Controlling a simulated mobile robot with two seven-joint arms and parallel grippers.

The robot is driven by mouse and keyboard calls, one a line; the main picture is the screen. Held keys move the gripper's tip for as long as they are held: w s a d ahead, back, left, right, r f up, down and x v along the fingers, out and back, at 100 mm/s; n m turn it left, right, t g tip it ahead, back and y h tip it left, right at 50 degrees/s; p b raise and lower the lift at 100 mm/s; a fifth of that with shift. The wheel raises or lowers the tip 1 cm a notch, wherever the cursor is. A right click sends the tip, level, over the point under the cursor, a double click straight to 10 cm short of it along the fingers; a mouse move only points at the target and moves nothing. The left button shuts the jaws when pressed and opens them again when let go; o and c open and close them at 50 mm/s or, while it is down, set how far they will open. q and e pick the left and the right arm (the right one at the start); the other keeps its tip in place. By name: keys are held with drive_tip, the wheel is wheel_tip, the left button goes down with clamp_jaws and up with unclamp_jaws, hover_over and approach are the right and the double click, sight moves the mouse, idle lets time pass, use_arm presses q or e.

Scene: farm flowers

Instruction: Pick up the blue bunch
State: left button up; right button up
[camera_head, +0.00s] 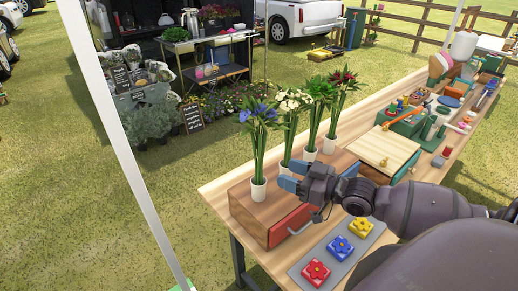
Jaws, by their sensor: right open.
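The blue bunch (257,115) has blue-violet flowers on long green stems. It stands upright in a white vase (258,189) at the left end of a row on a wooden box (246,205). My right gripper (289,176), with blue fingertips, reaches in from the right. In the picture its fingertips are just right of the blue bunch's vase and over the base of the white bunch (292,104). It is open and appears empty. Whether it touches any vase cannot be told. My left gripper is not in view.
A green bunch (319,90) and a dark red bunch (343,78) stand further right in the row. A grey tray (328,262) with flower blocks lies in front. A wooden-topped case (383,149) and several tools fill the table's right. A white tent pole (125,150) rises at left.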

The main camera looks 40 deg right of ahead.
sight(259, 158)
drive_tip(key=w+a+r+p, duration=0.1)
drive_tip(key=w+a+r, duration=0.2)
drive_tip(key=w, duration=0.7)
drive_tip(key=shift+w+a+y+p, duration=0.3)
drive_tip(key=shift+w+a+y, duration=0.1)
drive_tip(key=shift+a, duration=0.3)
drive_tip(key=c, duration=0.8)
clamp_jaws()
drive_tip(key=shift+r, duration=0.1)
